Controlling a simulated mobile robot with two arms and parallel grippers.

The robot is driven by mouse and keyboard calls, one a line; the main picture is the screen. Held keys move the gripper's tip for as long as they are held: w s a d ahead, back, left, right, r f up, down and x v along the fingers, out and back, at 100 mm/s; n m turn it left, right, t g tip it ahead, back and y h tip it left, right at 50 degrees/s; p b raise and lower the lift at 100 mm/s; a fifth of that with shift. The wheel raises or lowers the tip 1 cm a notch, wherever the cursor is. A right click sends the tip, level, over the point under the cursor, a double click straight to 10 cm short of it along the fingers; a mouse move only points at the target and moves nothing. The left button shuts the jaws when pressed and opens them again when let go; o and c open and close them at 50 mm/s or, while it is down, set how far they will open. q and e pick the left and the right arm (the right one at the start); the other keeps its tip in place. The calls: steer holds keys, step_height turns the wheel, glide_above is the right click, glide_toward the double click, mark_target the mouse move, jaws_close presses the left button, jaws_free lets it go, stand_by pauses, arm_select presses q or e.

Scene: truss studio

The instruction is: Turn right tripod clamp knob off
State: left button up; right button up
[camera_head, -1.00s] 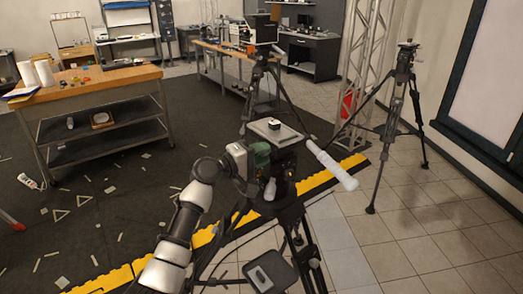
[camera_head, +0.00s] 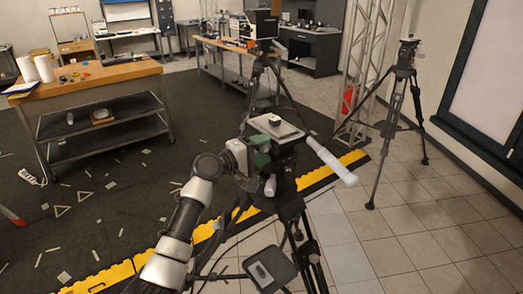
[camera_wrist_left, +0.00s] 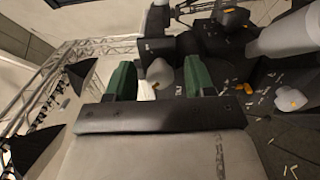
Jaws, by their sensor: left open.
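A black tripod (camera_head: 291,212) stands close in front of me, with a flat plate on its head and a long white handle (camera_head: 332,162) to the right. A pale knob (camera_head: 270,186) shows on the side of its head. My left gripper (camera_head: 262,158), with green fingers, is at the left of this head. In the left wrist view, my open left gripper (camera_wrist_left: 160,62) has a pale knob (camera_wrist_left: 162,74) showing between its two fingers; I cannot tell whether they touch it. A second tripod (camera_head: 397,105) stands farther back on the right. My right gripper is out of view.
A third tripod (camera_head: 262,62) stands behind, near a workbench (camera_head: 215,48). A wooden-topped table (camera_head: 95,80) is at the left. A yellow-black floor edge (camera_head: 340,167) crosses below the tripod. Scraps litter the dark mat; the tiles at the right are mostly clear.

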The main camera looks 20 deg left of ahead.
arm_select(q)
steer(key=shift+s+a+f, duration=0.15)
steer(key=shift+s+a, duration=0.1)
steer(key=shift+s, duration=0.1)
steer(key=b+v, duration=0.3)
steer(key=v, duration=0.7)
